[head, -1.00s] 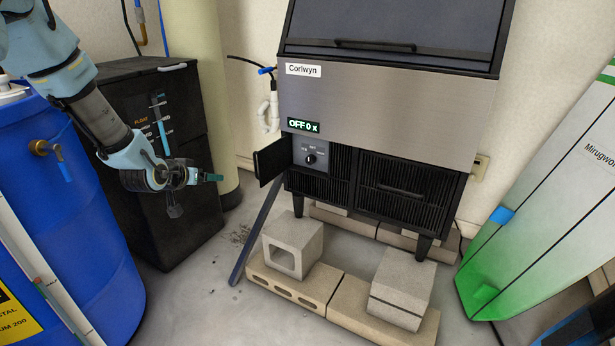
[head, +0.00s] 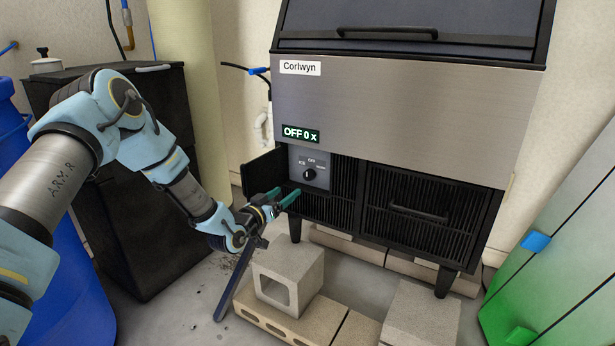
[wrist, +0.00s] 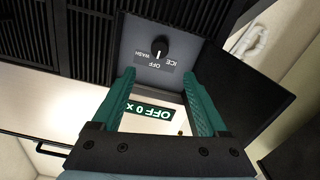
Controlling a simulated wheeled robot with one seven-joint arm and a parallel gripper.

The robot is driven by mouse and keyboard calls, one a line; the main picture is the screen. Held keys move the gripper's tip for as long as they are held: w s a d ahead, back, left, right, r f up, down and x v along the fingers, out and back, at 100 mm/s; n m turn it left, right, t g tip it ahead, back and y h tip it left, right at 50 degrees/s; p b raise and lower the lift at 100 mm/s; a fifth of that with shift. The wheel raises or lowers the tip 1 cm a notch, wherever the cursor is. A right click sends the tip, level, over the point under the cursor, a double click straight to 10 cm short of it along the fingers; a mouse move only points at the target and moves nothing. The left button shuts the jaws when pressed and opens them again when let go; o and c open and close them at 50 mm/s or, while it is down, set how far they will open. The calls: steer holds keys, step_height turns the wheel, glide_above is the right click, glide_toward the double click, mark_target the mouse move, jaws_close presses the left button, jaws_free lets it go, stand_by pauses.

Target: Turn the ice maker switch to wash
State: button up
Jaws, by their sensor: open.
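The ice maker (head: 410,110) has a steel front with a green "OFF 0 x" display (head: 300,134). Below it is a grey switch panel with a black knob (head: 309,174), labelled ICE, OFF and WASH. In the wrist view the knob (wrist: 160,47) shows upside down, its white mark towards OFF. My gripper (head: 286,194) is open and empty, just below and left of the knob in the head view. In the wrist view its green fingers (wrist: 158,95) frame the panel, with the knob beyond their tips. They appear apart from the knob.
A small black door (head: 264,172) stands open at the panel's left, close to my gripper. Black grilles (head: 425,212) lie to the right. Concrete blocks (head: 290,275) stand on the floor below. A black cabinet (head: 130,240) is at left.

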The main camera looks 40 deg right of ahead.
mark_target(307, 176)
steer(key=b+x, duration=0.1)
steer(key=x, duration=1.1)
jaws_close()
stand_by(0.5)
